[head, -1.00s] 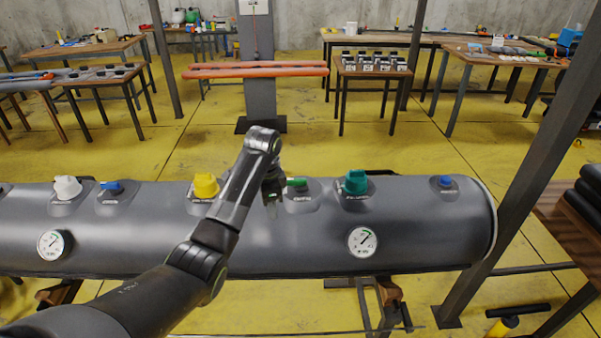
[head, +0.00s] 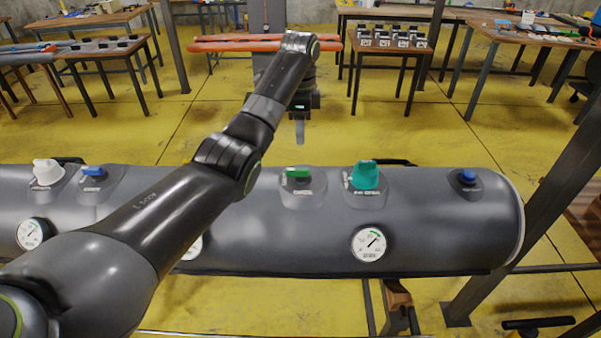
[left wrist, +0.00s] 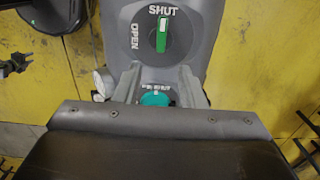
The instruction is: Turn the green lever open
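The green lever (head: 297,172) sits on a round dial on top of the grey boat tube (head: 290,235). In the left wrist view the lever (left wrist: 161,36) lies lengthwise, one end toward the word SHUT; OPEN is printed to the left of the dial. My left gripper (head: 300,142) hangs fingers down, above and apart from the lever in the head view. In the left wrist view its fingers (left wrist: 158,88) look spread apart with nothing between them except the teal knob seen beyond.
A teal knob (head: 364,176) is just right of the lever, with a pressure gauge (head: 369,244) below it. A blue valve (head: 467,177) sits at the tube's right end. My left arm hides part of the tube. A slanted post (head: 560,165) stands at the right.

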